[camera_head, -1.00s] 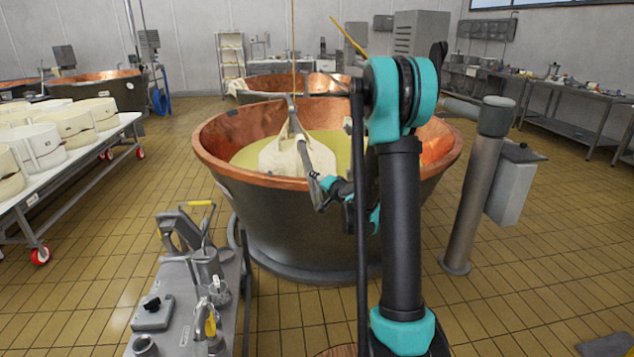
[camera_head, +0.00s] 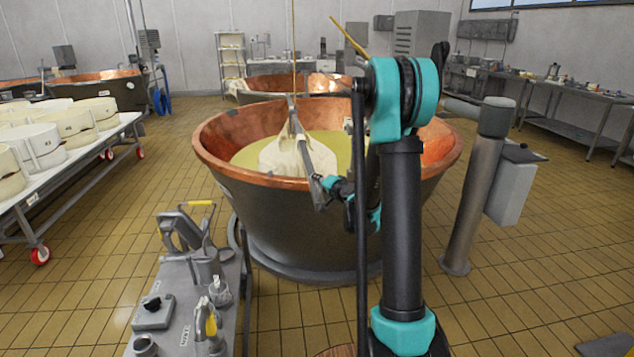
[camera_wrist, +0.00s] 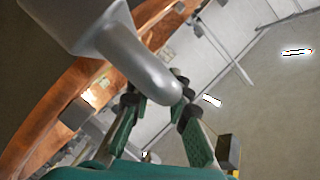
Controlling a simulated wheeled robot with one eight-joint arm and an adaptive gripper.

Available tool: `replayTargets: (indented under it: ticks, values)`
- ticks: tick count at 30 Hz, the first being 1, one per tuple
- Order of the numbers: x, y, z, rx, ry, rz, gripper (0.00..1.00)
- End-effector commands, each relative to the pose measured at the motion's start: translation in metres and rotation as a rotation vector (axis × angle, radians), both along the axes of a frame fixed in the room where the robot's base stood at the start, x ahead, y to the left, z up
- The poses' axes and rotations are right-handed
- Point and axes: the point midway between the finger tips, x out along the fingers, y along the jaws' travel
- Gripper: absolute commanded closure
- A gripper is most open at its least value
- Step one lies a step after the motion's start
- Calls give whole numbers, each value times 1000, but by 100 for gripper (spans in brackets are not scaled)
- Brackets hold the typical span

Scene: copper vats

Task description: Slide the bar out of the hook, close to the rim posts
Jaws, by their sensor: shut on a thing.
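The grey metal bar (camera_head: 308,162) slopes from near the hook (camera_head: 292,102) down towards the vat's near rim. A white cloth bundle (camera_head: 283,155) hangs below the hook inside the copper vat (camera_head: 222,165). My gripper (camera_head: 326,186) is at the bar's near, lower end. In the wrist view, the bar's rounded end (camera_wrist: 150,75) lies between the fingertips of my gripper (camera_wrist: 160,98), which is shut on it. I cannot tell whether the bar's far end is still in the hook. The rim posts are not clear; small pale blocks (camera_wrist: 97,93) show by the copper rim.
A grey trolley (camera_head: 180,300) with tools stands at front left. A rack (camera_head: 75,165) with white cheese moulds is at left. A grey post (camera_head: 475,190) with a box stands right of the vat. Tiled floor is open at right.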

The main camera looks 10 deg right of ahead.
Motion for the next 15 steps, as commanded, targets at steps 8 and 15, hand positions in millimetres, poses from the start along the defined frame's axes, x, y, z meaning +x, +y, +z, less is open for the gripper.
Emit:
replayTargets:
  ticks: [8,15]
  values:
    - [1,-76,-1,-8,-2,-27,100]
    - [1,-123,-1,-11,-2,-26,100]
